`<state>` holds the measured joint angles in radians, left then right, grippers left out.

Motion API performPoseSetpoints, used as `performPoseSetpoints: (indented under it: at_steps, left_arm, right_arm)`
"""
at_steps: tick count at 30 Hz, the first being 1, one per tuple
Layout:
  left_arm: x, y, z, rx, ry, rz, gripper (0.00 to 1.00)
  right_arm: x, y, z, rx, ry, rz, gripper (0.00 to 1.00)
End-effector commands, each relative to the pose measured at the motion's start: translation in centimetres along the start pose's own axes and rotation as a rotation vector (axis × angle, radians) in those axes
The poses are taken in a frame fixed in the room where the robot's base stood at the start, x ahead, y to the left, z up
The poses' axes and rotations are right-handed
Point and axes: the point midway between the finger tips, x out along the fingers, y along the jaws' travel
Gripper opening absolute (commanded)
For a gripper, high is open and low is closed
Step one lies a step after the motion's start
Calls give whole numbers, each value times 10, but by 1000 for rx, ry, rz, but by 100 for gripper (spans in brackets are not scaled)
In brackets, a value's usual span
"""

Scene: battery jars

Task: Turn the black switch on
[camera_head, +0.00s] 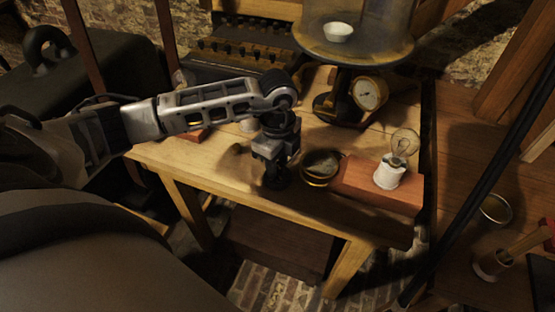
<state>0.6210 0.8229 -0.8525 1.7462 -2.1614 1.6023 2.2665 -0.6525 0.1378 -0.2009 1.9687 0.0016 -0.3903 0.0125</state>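My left gripper (275,182) comes in from the left and points down at the front of the wooden table, left of a round brass-rimmed dish (321,168). Its fingers are dark and blurred into shadow, so I cannot tell whether they are open or shut, or whether they touch anything. I cannot clearly make out the black switch; it may be hidden at or behind the gripper. A clear light bulb (404,146) in a white socket (388,175) stands on a reddish wooden block (365,182) to the right. The bulb looks unlit. My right gripper is not in view.
A box with rows of dark knobs (243,48) is behind. The table's (215,170) front left is mostly clear.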

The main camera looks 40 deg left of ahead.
Motion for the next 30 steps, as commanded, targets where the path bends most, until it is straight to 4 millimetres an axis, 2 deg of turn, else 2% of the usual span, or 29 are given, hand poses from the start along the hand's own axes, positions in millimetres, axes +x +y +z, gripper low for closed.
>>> performPoseSetpoints:
  at_steps: [1, 3, 11, 17, 30]
  left_arm:
    - [0, 0, 0, 0, 0, 0, 17]
    - [0, 0, 0, 0, 0, 0, 3]
    - [0, 0, 0, 16, 1, 0, 3]
    - [0, 0, -1, 90, 1, 0, 3]
    - [1, -1, 0, 462, 1, -2, 3]
  right_arm:
    - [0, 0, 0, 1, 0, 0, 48]
    - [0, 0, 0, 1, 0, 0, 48]
    - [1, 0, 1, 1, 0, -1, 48]
    - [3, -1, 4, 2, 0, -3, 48]
    - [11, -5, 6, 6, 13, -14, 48]
